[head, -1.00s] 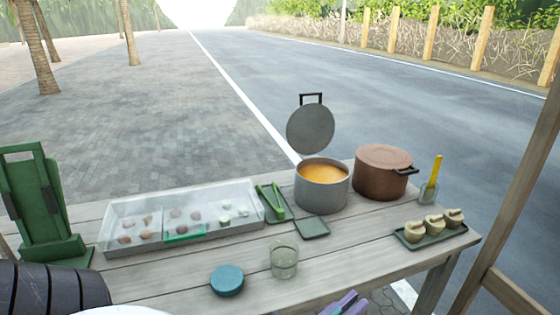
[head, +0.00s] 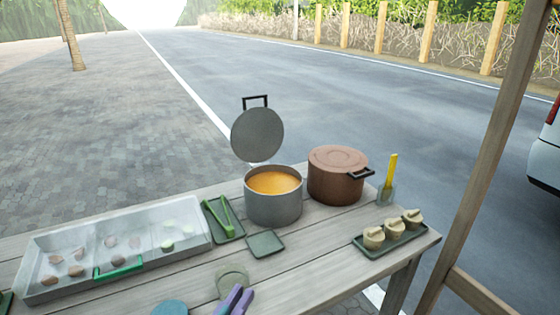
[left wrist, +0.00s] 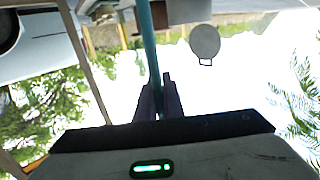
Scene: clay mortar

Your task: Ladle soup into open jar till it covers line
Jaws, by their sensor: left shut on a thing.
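The grey soup pot (head: 273,205) holds orange soup (head: 274,182), and its grey lid (head: 257,134) stands tilted up behind it. The open glass jar (head: 230,272) is at the front of the table and looks empty; I cannot make out its line. My left gripper (head: 234,300), with purple fingers, shows in front of the jar and partly covers it. In the left wrist view, my left gripper (left wrist: 158,95) is shut on a teal handle (left wrist: 149,45), which looks like the ladle's; its bowl is not clear. My right gripper is out of view.
A blue disc-shaped lid (head: 170,308) lies left of the jar. A clear-covered tray (head: 190,253), green tongs (head: 222,214) and a small dark tray (head: 265,244) are nearby.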

